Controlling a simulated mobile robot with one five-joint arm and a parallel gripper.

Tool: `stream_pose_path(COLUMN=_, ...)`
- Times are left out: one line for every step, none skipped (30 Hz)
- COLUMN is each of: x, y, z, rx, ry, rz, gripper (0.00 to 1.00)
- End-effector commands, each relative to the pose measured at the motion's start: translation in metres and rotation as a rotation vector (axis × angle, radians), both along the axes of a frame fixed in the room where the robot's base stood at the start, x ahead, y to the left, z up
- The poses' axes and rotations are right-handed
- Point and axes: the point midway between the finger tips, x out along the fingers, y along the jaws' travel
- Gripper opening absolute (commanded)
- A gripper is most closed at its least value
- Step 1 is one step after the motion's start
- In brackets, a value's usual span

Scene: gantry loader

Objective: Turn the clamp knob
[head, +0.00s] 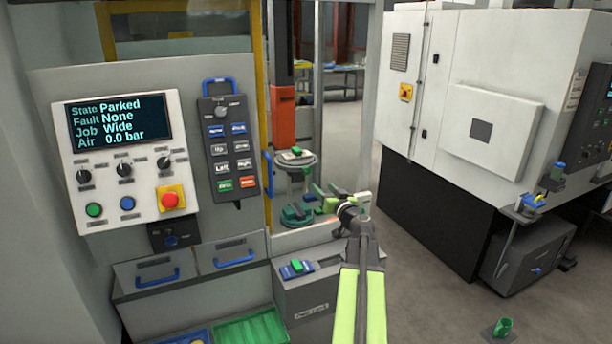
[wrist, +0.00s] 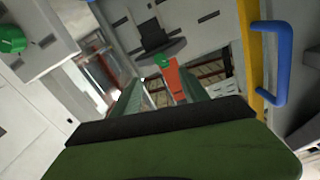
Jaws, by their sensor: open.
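Three black rotary knobs sit in a row on the white control panel (head: 120,160): a left (head: 85,175), a middle (head: 124,169) and a right one (head: 165,162). Their small labels are too blurred to tell which is the clamp knob. A small green part (head: 297,151) on a round grey plate (head: 295,162) stands in the opening; a similar plate with a green part (wrist: 162,60) shows in the wrist view. My gripper (head: 322,197) is open and empty, right of the panel and in front of the opening. Its fingers (wrist: 160,95) point towards the plate in the wrist view.
A blue handle (wrist: 284,65) and yellow post stand close on the right in the wrist view. A pendant (head: 228,150) hangs right of the panel, above drawers (head: 150,275) with blue handles. A white machine (head: 480,120) stands right, with open floor (head: 430,260) before it.

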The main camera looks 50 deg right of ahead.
Motion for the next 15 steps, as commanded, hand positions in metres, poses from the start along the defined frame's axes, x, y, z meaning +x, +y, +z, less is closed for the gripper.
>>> stream_pose_path(x=0.016, y=-0.008, z=0.0, rx=0.0, ry=0.0, rz=0.003, gripper=0.52)
stream_pose_path(x=0.023, y=-0.011, z=0.0, rx=0.0, ry=0.0, rz=0.004, gripper=0.52)
stream_pose_path(x=0.033, y=-0.015, z=0.0, rx=0.0, ry=0.0, rz=0.003, gripper=0.52)
stream_pose_path(x=0.04, y=-0.018, z=0.0, rx=0.0, ry=0.0, rz=0.003, gripper=0.52)
stream_pose_path(x=0.047, y=-0.021, z=0.0, rx=0.0, ry=0.0, rz=0.003, gripper=0.52)
stream_pose_path(x=0.057, y=-0.024, z=0.0, rx=0.0, ry=0.0, rz=0.004, gripper=0.52)
stream_pose_path(x=0.064, y=-0.027, z=0.0, rx=0.0, ry=0.0, rz=0.004, gripper=0.52)
stream_pose_path(x=0.07, y=-0.03, z=0.0, rx=0.0, ry=0.0, rz=0.003, gripper=0.52)
stream_pose_path(x=0.08, y=-0.034, z=0.0, rx=0.0, ry=0.001, rz=0.002, gripper=0.52)
stream_pose_path(x=0.087, y=-0.036, z=0.0, rx=0.0, ry=0.0, rz=0.003, gripper=0.52)
stream_pose_path(x=0.093, y=-0.039, z=0.0, rx=0.0, ry=0.0, rz=0.003, gripper=0.52)
stream_pose_path(x=0.101, y=-0.042, z=0.0, rx=0.0, ry=0.0, rz=0.003, gripper=0.52)
stream_pose_path(x=0.106, y=-0.044, z=0.0, rx=0.0, ry=0.0, rz=0.003, gripper=0.52)
stream_pose_path(x=0.111, y=-0.046, z=0.0, rx=0.0, ry=0.001, rz=0.002, gripper=0.52)
stream_pose_path(x=0.117, y=-0.049, z=0.0, rx=0.0, ry=0.001, rz=0.002, gripper=0.52)
